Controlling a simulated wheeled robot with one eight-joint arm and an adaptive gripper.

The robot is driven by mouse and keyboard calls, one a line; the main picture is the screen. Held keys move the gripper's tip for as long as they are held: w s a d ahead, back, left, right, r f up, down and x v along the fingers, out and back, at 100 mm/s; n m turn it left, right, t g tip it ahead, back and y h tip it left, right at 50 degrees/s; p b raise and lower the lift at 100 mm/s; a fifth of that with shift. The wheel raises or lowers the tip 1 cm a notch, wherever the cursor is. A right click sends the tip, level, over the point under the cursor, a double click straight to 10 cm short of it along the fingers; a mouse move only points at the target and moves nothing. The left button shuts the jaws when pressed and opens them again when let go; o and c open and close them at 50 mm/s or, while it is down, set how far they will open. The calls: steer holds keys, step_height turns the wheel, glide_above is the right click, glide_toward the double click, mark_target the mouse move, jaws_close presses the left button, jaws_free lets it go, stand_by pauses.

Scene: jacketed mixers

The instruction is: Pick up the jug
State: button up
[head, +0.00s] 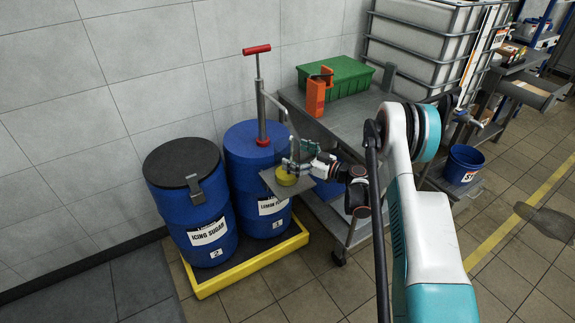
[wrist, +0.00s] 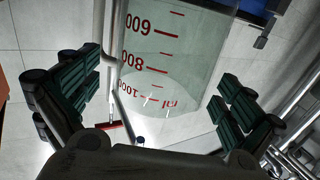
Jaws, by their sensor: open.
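The jug (wrist: 165,75) is clear, with red ml marks, and appears upside down in the wrist view. It lies between the spread fingers of my gripper (wrist: 160,85), with visible space toward the right finger; I cannot tell whether it touches the left one. Its base is out of that view. The jug's clear body is hard to make out there.
A hand pump (head: 262,95) with a red handle stands on the right blue drum (head: 252,140). The icing sugar drum (head: 186,200) is left of it, on a yellow-edged pallet (head: 250,267). A metal cart (head: 345,123) carries a green crate (head: 338,78) and an orange thing (head: 317,95).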

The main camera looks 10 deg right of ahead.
mark_target(277, 148)
steer(key=b+x, duration=0.1)
steer(key=x, duration=0.2)
steer(key=shift+w+a+f, duration=0.15)
steer(key=shift+w+a, duration=0.05)
steer(key=shift+w, duration=0.05)
steer(key=c, duration=2)
